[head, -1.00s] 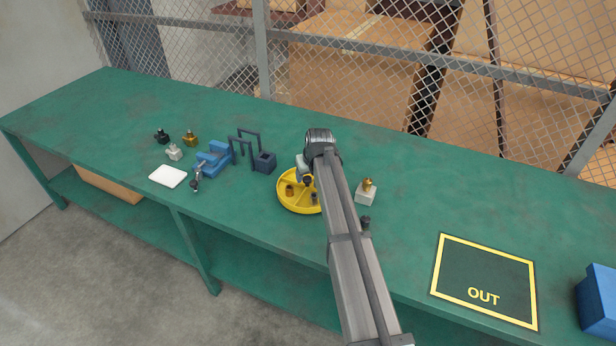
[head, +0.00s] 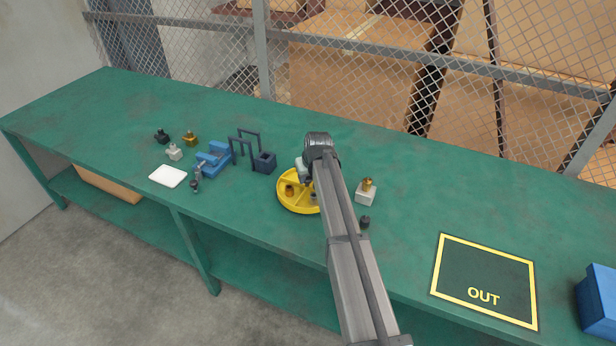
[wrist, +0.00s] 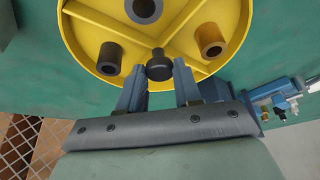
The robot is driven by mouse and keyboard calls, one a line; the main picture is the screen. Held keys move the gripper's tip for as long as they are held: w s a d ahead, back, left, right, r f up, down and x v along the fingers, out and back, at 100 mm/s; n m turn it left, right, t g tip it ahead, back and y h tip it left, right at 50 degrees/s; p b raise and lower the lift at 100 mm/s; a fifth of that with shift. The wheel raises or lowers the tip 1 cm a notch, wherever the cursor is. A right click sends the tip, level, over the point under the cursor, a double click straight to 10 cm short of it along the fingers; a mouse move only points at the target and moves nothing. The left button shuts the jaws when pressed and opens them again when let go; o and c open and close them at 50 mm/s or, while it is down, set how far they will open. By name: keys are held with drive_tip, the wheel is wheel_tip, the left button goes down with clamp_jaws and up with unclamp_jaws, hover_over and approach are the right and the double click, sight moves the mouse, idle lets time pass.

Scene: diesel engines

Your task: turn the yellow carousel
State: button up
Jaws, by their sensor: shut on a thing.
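The yellow carousel (head: 283,203) is a round, divided tray on the green bench; my arm covers its right part in the head view. In the wrist view the carousel (wrist: 88,30) fills the top, with a black knob (wrist: 159,67) standing near its rim. My gripper (wrist: 159,75) is at that rim, one finger on each side of the knob, shut on it. The carousel holds a brown bushing (wrist: 210,40), a dark bushing (wrist: 109,58) and a grey ring-like part (wrist: 143,9). In the head view my fingertips are largely hidden by my arm.
Right of the carousel stand a pale block with a brass top (head: 366,192) and a small dark part (head: 365,221). The OUT mat (head: 484,283) is bare.

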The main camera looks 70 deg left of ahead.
clamp_jaws()
drive_tip(key=shift+w+n, duration=0.1)
drive_tip(key=shift+n, duration=0.4)
drive_tip(key=shift+w+a+n+g, duration=0.1)
drive_tip(key=shift+n+g, duration=0.8)
drive_tip(key=shift+n, duration=1)
drive_tip(key=shift+w+a+n+g+h, duration=0.1)
drive_tip(key=shift+n+g+h, duration=0.2)
drive_tip(key=shift+n, duration=0.7)
drive_tip(key=shift+n+g+h, duration=0.2)
drive_tip(key=shift+n+g, duration=0.2)
drive_tip(key=shift+n, duration=0.6)
drive_tip(key=shift+a+n+g+h, duration=0.1)
drive_tip(key=shift+n+g+h, duration=0.25)
drive_tip(key=shift+n, duration=0.8)
drive_tip(key=shift+a+n+g+h, duration=0.15)
drive_tip(key=shift+n+h, duration=0.3)
drive_tip(key=shift+n, duration=0.7)
drive_tip(key=shift+n+h, duration=0.7)
drive_tip(key=shift+n, duration=1.7)
